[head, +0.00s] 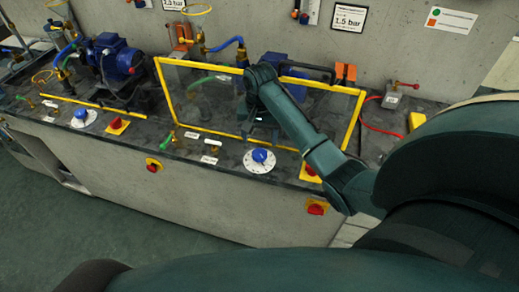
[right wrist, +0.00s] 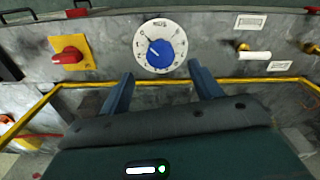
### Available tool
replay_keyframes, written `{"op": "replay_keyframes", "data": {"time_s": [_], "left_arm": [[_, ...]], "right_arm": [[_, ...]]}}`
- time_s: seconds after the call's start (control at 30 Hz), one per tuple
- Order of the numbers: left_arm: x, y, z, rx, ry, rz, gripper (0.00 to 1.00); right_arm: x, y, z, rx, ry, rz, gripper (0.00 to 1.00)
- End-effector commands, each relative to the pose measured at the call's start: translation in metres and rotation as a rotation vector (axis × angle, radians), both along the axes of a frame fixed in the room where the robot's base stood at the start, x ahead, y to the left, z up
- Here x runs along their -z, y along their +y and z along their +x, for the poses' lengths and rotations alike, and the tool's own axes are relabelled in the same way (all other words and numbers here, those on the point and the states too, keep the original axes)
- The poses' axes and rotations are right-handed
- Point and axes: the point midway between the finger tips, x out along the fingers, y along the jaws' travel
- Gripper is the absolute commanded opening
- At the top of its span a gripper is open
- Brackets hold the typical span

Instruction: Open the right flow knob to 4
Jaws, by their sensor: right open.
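The right flow knob (head: 260,155) is a blue knob on a round white dial plate (head: 251,167), on the bench top near its front edge. In the right wrist view the blue knob (right wrist: 160,53) is centred beyond my fingertips; a pale pointer mark on it faces the upper left. The dial figures are too small to read surely. My right gripper (right wrist: 158,78) is open and empty, its two fingers spread to either side below the dial, apart from the knob. In the head view my right arm reaches to the clear screen, with the gripper partly hidden. My left gripper is not in view.
A yellow-framed clear screen (head: 214,133) stands just behind the dial. A red switch on a yellow plate (right wrist: 69,54) sits beside it. Another blue knob (head: 80,114) is farther left. A blue pump (head: 118,62) and pipes stand behind. Red emergency-style knobs (head: 316,209) are on the front wall.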

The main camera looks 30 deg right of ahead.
Motion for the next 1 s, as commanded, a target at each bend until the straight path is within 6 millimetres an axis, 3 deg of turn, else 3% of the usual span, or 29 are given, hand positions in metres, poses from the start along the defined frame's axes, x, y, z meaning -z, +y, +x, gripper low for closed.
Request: {"op": "replay_keyframes", "data": {"time_s": [0.2,0.4,0.73,1.0], "left_arm": [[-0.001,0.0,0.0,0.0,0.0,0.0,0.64],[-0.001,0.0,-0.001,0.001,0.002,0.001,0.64],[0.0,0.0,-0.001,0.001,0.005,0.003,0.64],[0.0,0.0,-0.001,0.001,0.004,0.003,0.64]], "right_arm": [[0.04,0.0,-0.001,-0.001,0.003,-0.001,0.64],[0.057,0.0,0.0,-0.001,0.001,-0.001,0.64],[0.06,0.0,0.0,-0.001,-0.001,0.0,0.63],[0.06,0.001,0.0,-0.001,-0.001,0.0,0.41]]}}
